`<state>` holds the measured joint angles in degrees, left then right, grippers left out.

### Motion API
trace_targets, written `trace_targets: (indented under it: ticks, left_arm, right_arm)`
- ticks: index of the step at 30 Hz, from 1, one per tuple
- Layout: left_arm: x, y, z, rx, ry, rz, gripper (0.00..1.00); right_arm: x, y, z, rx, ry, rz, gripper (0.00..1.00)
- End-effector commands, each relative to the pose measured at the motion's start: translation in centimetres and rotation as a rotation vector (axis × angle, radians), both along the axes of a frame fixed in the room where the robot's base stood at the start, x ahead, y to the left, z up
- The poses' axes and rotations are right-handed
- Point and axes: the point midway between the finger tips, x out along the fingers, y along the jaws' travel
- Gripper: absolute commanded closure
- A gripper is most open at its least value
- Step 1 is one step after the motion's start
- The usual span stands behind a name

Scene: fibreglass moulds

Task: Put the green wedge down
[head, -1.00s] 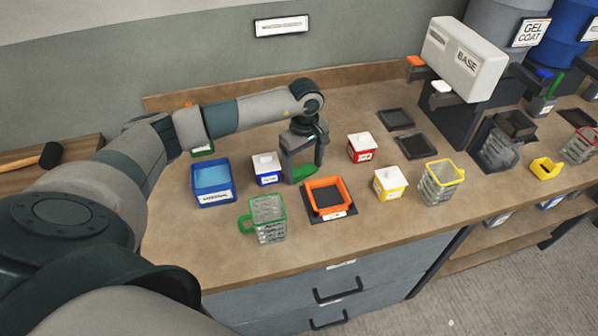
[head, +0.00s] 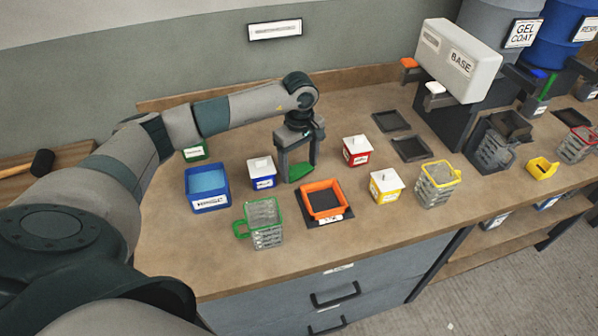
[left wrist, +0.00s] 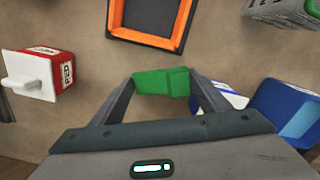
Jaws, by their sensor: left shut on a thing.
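The green wedge (head: 299,172) is low between the fingers of my left gripper (head: 298,171), close to the tabletop in the head view. In the left wrist view the green wedge (left wrist: 162,82) shows between the two fingertips (left wrist: 163,84), and the gripper is shut on it. I cannot tell whether the wedge touches the table. My right gripper is not in view.
An orange tray (head: 323,186) on a dark mat stands just right of the wedge. Close by are a blue-labelled box (head: 262,182), a red box (head: 357,158), a blue bin (head: 193,207) and a green-rimmed jug (head: 266,239). Bare table (head: 210,265) lies at the front left.

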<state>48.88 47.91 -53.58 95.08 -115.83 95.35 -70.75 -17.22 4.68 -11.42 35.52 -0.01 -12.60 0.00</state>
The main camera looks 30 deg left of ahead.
Motion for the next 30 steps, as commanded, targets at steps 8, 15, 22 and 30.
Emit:
trace_targets:
  ticks: [8,15,22,30]
  left_arm:
    - [0.1,-3.2,3.3,-0.002,-0.006,-0.005,0.56]
    - [-0.1,-7.7,6.1,0.0,-0.004,-0.004,0.56]
    - [-0.3,-10.7,8.1,-0.001,-0.003,-0.002,0.56]
    - [-0.4,-11.7,8.8,0.001,0.0,0.001,0.56]
  right_arm:
    - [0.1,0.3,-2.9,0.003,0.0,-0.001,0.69]
    - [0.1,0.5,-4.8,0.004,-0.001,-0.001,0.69]
    - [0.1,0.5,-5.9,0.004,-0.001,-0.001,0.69]
    - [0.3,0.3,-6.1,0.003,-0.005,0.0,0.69]
